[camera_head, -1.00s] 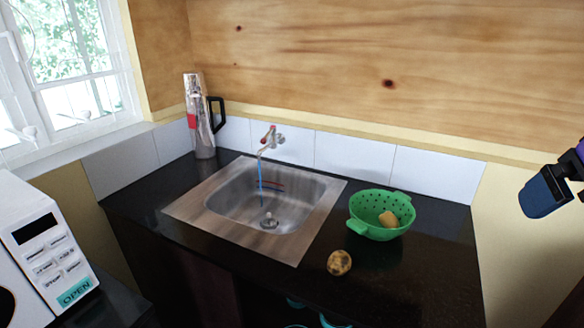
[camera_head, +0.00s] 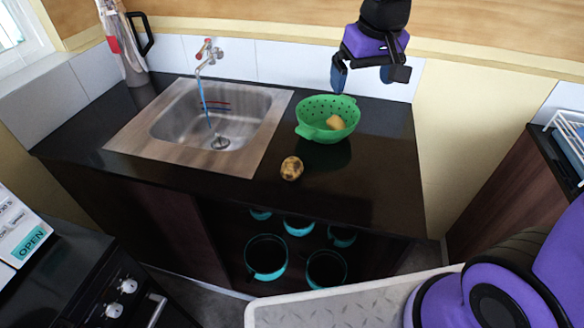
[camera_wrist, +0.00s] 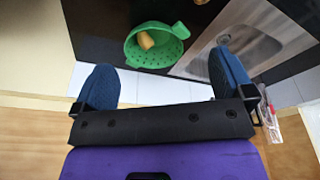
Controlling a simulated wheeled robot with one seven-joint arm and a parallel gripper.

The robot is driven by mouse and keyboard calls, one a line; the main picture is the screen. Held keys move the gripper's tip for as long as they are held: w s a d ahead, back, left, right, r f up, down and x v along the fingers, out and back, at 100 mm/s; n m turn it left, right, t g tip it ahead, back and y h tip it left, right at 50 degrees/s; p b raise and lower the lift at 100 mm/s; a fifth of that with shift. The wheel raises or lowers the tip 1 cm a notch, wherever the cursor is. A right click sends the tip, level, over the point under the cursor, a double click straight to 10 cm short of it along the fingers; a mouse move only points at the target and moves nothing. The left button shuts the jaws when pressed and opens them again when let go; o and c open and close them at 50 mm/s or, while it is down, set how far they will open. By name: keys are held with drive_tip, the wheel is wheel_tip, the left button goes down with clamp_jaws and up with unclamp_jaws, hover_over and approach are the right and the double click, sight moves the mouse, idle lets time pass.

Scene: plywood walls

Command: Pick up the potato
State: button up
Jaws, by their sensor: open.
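A brown, dark-spotted potato (camera_head: 291,168) lies on the black countertop, in front of and left of the green colander (camera_head: 312,133). A yellowish-tan rounded item (camera_head: 336,122) sits inside the colander; I cannot tell for sure what it is. My gripper (camera_head: 367,76) is open and empty, above and behind the colander near the wall, apart from everything. In the wrist view the blue fingers of my gripper (camera_wrist: 163,62) are spread, with the colander (camera_wrist: 160,58) and its tan item (camera_wrist: 146,40) beyond them. The spotted potato does not show clearly there.
A metal sink (camera_head: 212,122) with a running tap (camera_head: 207,52) is left of the colander. Teal pots (camera_head: 266,257) sit in the open shelf below. The countertop right of the colander is clear.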

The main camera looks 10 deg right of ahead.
drive_tip(key=w+a+f+n+g, duration=0.1)
drive_tip(key=w+a+f, duration=0.4)
drive_tip(key=a+f, duration=0.3)
drive_tip(key=g, duration=0.1)
approach(292, 162)
drive_tip(key=shift+s+a+f+n, duration=0.25)
drive_tip(key=shift+s+f+n, duration=0.05)
drive_tip(key=shift+f, duration=0.1)
wheel_tip(292, 162, down, 6)
drive_tip(key=shift+a+r, duration=0.1)
drive_tip(key=shift+w+d+f, duration=0.1)
drive_tip(key=shift+w+f, duration=0.05)
drive_tip(key=shift+f, duration=0.75)
drive_tip(key=shift+w+d+f, duration=0.1)
drive_tip(key=shift+w+f, duration=0.1)
drive_tip(key=shift+f, duration=0.7)
drive_tip(key=shift+w+d+f, duration=0.1)
drive_tip(key=shift+w+f, duration=0.05)
drive_tip(key=shift+f, duration=0.75)
drive_tip(key=c, duration=1)
